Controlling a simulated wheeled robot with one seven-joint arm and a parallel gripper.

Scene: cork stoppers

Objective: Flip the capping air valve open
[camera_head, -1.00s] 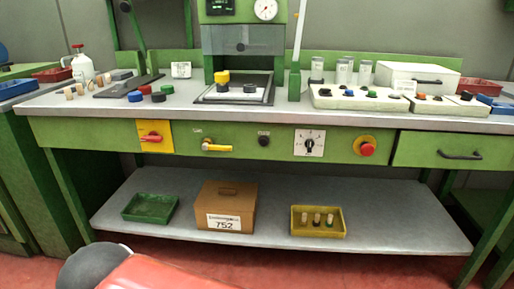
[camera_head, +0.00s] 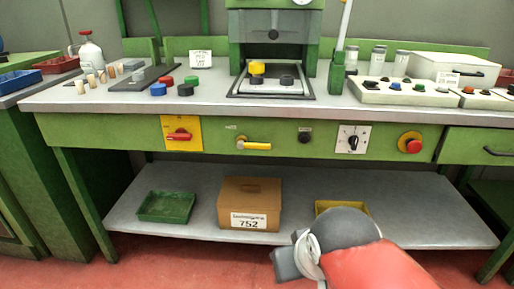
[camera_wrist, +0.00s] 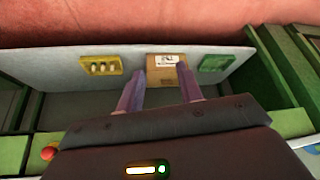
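A valve with a yellow lever (camera_head: 256,146) sits on the green front panel of the bench, left of the middle in the head view. Its lever lies level and points right. A small label (camera_head: 231,127) above it is too small to read. My gripper (camera_wrist: 160,88) shows in the wrist view with its two fingers apart and nothing between them. In the head view my arm reaches in at the lower right, below and in front of the panel, apart from the valve; the fingertips are not clear there. The valve is not seen in the wrist view.
The panel also has a red switch on a yellow plate (camera_head: 181,134), a black knob (camera_head: 305,137), a rotary switch (camera_head: 351,138) and a red button (camera_head: 413,146). The lower shelf holds a green tray (camera_head: 166,207), a box (camera_head: 249,204) and a yellow tray (camera_wrist: 101,66).

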